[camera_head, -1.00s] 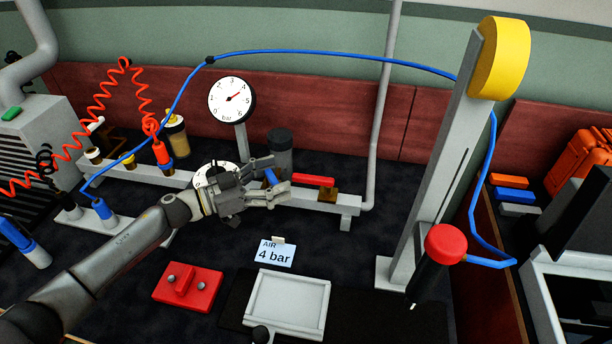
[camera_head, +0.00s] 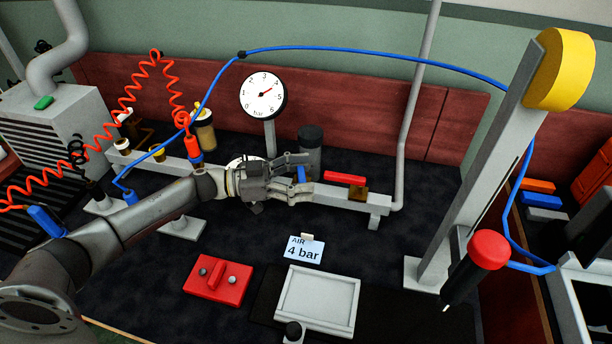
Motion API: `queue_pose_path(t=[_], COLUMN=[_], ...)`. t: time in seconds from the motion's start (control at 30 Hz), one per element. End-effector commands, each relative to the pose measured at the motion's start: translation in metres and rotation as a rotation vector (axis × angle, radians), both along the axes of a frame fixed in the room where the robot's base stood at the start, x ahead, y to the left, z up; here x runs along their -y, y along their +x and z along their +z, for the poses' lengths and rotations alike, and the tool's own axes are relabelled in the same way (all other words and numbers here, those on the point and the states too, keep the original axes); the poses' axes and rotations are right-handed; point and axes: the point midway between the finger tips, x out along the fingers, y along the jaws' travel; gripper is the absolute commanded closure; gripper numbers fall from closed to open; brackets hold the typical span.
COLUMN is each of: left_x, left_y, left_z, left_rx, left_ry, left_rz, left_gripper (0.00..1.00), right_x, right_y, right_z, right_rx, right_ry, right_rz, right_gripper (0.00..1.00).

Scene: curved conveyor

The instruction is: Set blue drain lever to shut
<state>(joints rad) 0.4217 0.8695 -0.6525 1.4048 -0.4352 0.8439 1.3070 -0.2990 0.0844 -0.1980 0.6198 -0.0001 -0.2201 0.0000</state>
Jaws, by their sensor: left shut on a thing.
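The blue drain lever (camera_head: 301,173) shows as a small blue piece on the grey pipe rail, mostly hidden by my left gripper. My left gripper (camera_head: 307,175) reaches in from the left, with one finger behind the lever and one in front of it. It is shut on the blue lever. How far the lever is turned cannot be made out behind the fingers. My right gripper is not in view.
A red lever (camera_head: 345,177) lies along the rail just right of my gripper. A pressure gauge (camera_head: 263,95) and a dark grey cylinder (camera_head: 310,146) stand behind. An "AIR 4 bar" card (camera_head: 304,250), a red block (camera_head: 218,279) and a grey tray (camera_head: 318,301) lie in front.

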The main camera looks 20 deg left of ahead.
Motion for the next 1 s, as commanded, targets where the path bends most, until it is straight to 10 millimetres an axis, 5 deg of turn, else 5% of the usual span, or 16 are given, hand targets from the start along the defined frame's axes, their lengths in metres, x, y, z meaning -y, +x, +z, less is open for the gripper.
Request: queue_pose_path(t=[0.13, 0.17, 0.33, 0.73, 1.0], left_x=[-0.001, 0.0, 0.0, 0.0, -0.001], left_y=[0.0, 0.0, 0.0, 0.0, 0.0], left_z=[-0.001, -0.001, -0.001, 0.003, 0.047], left_rx=[-0.002, -0.002, -0.002, 0.0, 0.004], left_ry=[0.001, 0.001, 0.001, 0.001, 0.003], left_rz=[0.001, 0.001, 0.001, 0.0, 0.0], left_gripper=[0.71, 0.27, 0.05, 0.05, 0.05], right_x=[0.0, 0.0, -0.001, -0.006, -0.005], right_y=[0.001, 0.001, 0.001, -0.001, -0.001], right_z=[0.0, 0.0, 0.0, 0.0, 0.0], right_rx=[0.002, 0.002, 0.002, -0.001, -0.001], right_ry=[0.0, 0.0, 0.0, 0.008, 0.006], right_rz=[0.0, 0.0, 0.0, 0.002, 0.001], right_gripper=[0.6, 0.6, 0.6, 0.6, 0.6])
